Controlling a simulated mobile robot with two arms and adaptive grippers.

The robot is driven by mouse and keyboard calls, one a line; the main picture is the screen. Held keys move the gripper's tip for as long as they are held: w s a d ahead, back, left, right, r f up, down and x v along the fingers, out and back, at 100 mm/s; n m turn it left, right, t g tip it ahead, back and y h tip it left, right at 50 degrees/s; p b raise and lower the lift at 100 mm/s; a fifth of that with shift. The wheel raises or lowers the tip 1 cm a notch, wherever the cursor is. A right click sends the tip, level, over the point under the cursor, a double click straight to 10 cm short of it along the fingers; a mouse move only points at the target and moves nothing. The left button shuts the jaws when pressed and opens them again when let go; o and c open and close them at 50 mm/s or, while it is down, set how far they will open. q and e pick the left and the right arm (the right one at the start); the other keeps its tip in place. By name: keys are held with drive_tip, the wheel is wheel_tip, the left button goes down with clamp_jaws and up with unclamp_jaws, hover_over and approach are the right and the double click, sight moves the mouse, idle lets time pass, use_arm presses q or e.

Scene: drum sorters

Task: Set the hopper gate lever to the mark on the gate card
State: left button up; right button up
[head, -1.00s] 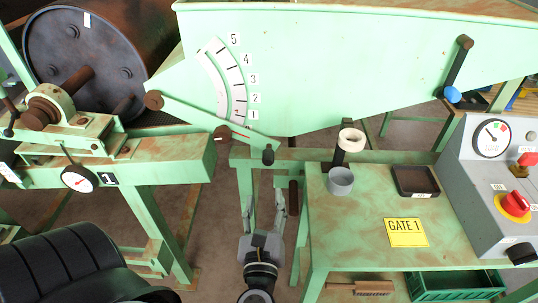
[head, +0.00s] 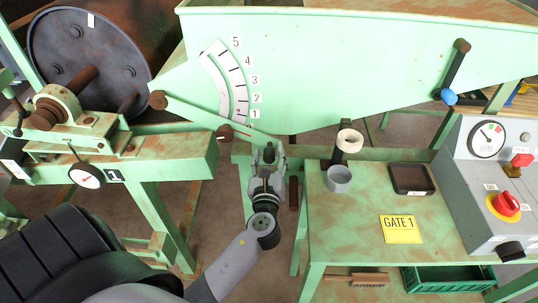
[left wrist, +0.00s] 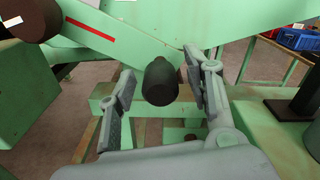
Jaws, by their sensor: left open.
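The hopper gate lever (head: 205,117) is a green bar running from a brown pivot down to the right. Its red line sits below the 1 on the white curved scale (head: 238,92), near the bottom end. The yellow gate card (head: 401,229) reads GATE 1 and lies flat on the green bench. In the left wrist view the dark knob (left wrist: 161,82) sits between the open fingers of my left gripper (left wrist: 160,86), with gaps on both sides.
The green hopper (head: 340,60) rises behind the lever. The bench (head: 350,235) at right carries a grey cup (head: 339,179), a dark tray (head: 411,179) and a control box (head: 485,185). A green frame (head: 150,165) with a dial stands at left.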

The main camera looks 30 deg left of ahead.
use_arm(q)
drive_tip(key=shift+c, duration=0.3)
clamp_jaws()
idle(0.6)
